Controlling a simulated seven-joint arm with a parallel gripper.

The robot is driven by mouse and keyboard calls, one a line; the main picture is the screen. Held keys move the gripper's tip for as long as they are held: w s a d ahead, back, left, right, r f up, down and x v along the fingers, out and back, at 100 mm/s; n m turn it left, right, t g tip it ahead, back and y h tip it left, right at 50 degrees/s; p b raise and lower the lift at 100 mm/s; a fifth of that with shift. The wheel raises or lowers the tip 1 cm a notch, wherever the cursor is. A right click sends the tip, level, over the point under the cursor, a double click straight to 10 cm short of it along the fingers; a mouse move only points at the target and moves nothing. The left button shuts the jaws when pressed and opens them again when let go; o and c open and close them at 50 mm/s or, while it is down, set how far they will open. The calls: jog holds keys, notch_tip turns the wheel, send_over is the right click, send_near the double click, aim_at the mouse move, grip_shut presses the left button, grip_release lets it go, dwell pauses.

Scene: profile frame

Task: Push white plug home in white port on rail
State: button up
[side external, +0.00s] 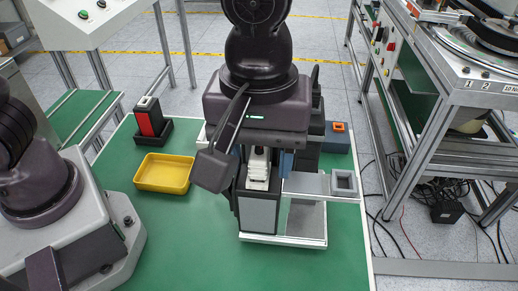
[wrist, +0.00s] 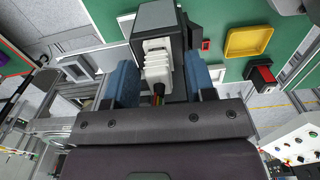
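The white ribbed plug (side external: 257,170) sits at the top of a dark block with a grey front face (side external: 258,215). In the wrist view the plug (wrist: 157,62) lies against that block, with coloured wires leaving its near end. I cannot tell the white port apart from the plug, so its seating depth is not visible. My gripper (wrist: 163,82) has its two blue fingers on either side of the plug. A gap shows between the plug and the right finger; the left finger looks very close to it. In the side view my gripper (side external: 262,155) is partly hidden by the wrist camera.
A grey frame with a square opening (side external: 345,183) stands right of the block. A yellow tray (side external: 163,175) and a red block in a black holder (side external: 148,122) are left. A blue-grey block with an orange top (side external: 338,132) is behind right.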

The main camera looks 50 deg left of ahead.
aim_at(263, 152)
jog(key=shift+r, duration=0.1)
notch_tip(263, 152, up, 13)
dwell(0.5)
jog(key=s+a+f+m+t, duration=0.2)
jog(key=a+m, duration=0.1)
jog(key=a, duration=0.5)
jog(key=s+a+f+m+t, duration=0.1)
jog(key=s+a+f+m, duration=0.1)
jog(key=a, duration=0.6)
jog(key=s+a+f+m+t, duration=0.2)
jog(key=a+m, duration=0.2)
jog(key=a, duration=0.3)
jog(key=shift+a+t, duration=0.3)
jog(key=shift+a, duration=0.1)
